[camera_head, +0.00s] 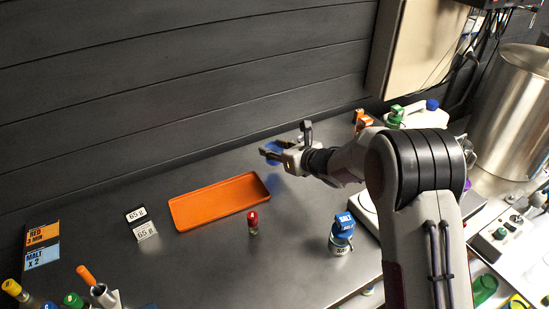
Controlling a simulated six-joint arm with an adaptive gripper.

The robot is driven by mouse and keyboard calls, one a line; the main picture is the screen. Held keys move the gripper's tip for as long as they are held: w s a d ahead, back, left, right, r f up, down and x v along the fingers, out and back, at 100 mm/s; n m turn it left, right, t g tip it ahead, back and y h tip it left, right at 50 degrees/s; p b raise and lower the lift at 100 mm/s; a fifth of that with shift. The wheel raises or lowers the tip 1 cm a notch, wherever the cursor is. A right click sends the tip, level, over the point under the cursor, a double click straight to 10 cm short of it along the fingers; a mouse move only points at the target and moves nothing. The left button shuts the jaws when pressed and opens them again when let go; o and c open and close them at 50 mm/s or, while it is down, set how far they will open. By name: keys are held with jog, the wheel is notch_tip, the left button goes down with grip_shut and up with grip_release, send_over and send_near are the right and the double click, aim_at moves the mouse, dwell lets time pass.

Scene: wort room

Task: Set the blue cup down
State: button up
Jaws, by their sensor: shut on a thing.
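My gripper (276,153) is shut on the blue cup (273,146), above the grey metal counter at the back. Only a small blue part of the cup shows; the fingers and hand hide the rest. A blurred blue patch lies on the counter just below it and looks like its reflection. The cup appears held off the surface, but I cannot tell exactly how high.
An orange tray (222,205) lies empty left of my gripper. A small red-capped vial (253,222) stands in front of it. A blue-topped labelled jar (341,234) stands to the right. Signs and tools are at left. The dark wall is close behind.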

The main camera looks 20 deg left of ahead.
aim_at(278, 163)
jog(key=shift+f, duration=0.1)
jog(key=shift+f, duration=1.75)
jog(key=shift+f, duration=0.1)
jog(key=o, duration=1.1)
jog(key=shift+d, duration=0.1)
jog(key=shift+v, duration=6)
